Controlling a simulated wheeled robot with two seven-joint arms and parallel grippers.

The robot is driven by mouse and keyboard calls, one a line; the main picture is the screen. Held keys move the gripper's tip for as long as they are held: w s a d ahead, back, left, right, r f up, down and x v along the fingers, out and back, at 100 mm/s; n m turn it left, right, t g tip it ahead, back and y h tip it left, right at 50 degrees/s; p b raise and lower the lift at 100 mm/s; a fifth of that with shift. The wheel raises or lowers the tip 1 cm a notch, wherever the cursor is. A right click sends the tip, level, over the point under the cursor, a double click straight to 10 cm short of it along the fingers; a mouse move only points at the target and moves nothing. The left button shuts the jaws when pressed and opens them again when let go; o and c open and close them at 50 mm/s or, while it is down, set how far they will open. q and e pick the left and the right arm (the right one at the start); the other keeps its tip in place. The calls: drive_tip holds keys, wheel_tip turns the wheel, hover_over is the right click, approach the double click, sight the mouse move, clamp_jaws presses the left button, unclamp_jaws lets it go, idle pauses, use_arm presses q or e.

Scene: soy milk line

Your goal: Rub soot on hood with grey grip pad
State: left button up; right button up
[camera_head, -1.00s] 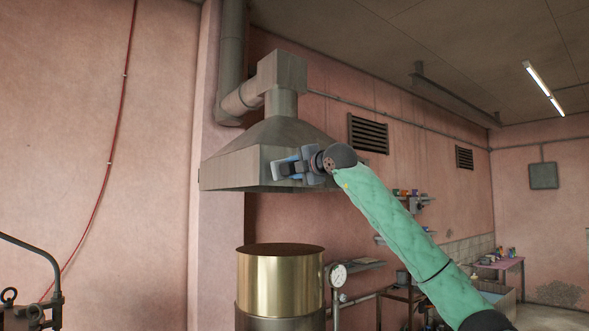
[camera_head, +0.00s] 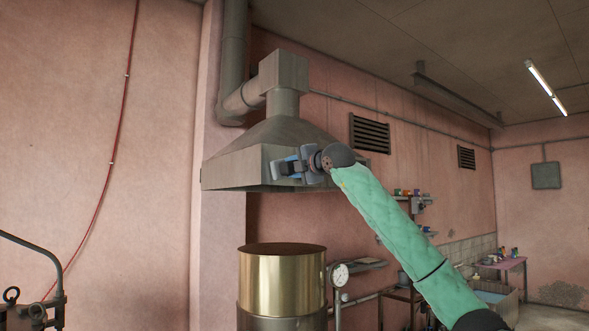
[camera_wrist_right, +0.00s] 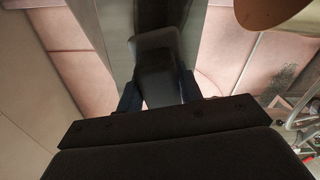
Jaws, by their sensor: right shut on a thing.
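The hood (camera_head: 236,166) is a grey metal canopy high on the pink wall, with a duct rising from its top. My right gripper (camera_head: 289,166) is raised at the hood's front face, near its lower right part. It is shut on the grey grip pad (camera_head: 277,171), which sits at the hood's front panel; I cannot tell whether it touches. In the right wrist view the dark pad (camera_wrist_right: 158,62) is between the fingers, with a grey metal surface beyond it. I cannot make out any soot patch; the gripper may cover it. My left gripper is out of view.
A brass-coloured drum (camera_head: 281,280) stands below the hood, with a pressure gauge (camera_head: 339,275) to its right. Shelves with small items (camera_head: 408,195) hang on the wall behind my right arm. A black metal frame (camera_head: 32,290) is at the lower left.

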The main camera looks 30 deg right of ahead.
drive_tip(key=shift+w, duration=0.2)
drive_tip(key=shift+w+d, duration=0.55)
drive_tip(key=shift+d, duration=5.35)
drive_tip(key=shift+s+a+b, duration=0.2)
drive_tip(key=shift+a+b, duration=1.2)
drive_tip(key=shift+a, duration=0.6)
